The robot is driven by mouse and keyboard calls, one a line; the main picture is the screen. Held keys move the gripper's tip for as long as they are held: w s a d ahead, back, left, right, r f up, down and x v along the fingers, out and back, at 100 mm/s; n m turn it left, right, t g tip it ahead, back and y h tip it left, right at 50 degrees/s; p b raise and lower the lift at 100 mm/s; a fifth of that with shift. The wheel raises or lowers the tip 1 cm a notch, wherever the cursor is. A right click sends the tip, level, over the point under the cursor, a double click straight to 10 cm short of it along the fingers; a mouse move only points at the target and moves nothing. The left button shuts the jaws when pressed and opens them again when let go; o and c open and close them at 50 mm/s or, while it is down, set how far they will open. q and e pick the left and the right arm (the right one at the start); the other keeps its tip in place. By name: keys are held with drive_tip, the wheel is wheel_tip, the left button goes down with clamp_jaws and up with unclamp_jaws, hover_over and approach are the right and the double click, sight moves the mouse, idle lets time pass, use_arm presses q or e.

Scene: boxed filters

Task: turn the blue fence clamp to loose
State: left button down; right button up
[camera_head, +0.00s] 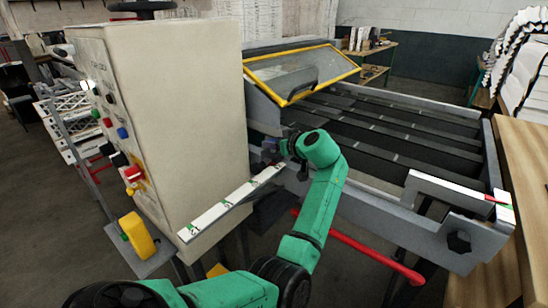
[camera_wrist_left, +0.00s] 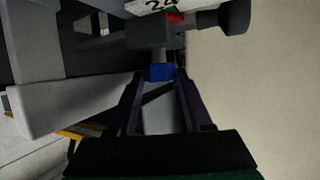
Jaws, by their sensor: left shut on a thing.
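The blue fence clamp (camera_wrist_left: 160,72) shows in the left wrist view as a small blue block under a grey fitting, between the tips of my left gripper (camera_wrist_left: 161,76). The two dark fingers touch its sides, and the gripper is shut on it. In the head view my green left arm (camera_head: 322,195) reaches up to the machine's front edge, and its wrist hides most of the gripper and the clamp. Which way the clamp is turned cannot be told. My right gripper is not in view.
A scale strip (camera_head: 230,205) runs beside the beige control cabinet (camera_head: 185,120). A yellow-framed clear guard (camera_head: 305,72) stands behind my wrist, with a dark roller bed (camera_head: 400,130) beyond. A red lever (camera_head: 365,248) sticks out at the front right.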

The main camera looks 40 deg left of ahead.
use_arm(q)
drive_tip(key=shift+w+n+g+y+b, duration=0.2)
drive_tip(key=shift+n+g+y+b, duration=0.3)
drive_tip(key=shift+n+g+b, duration=0.8)
drive_tip(key=shift+n+g+p, duration=0.3)
drive_tip(key=shift+g, duration=0.2)
drive_tip(key=shift+c, duration=1.6)
unclamp_jaws()
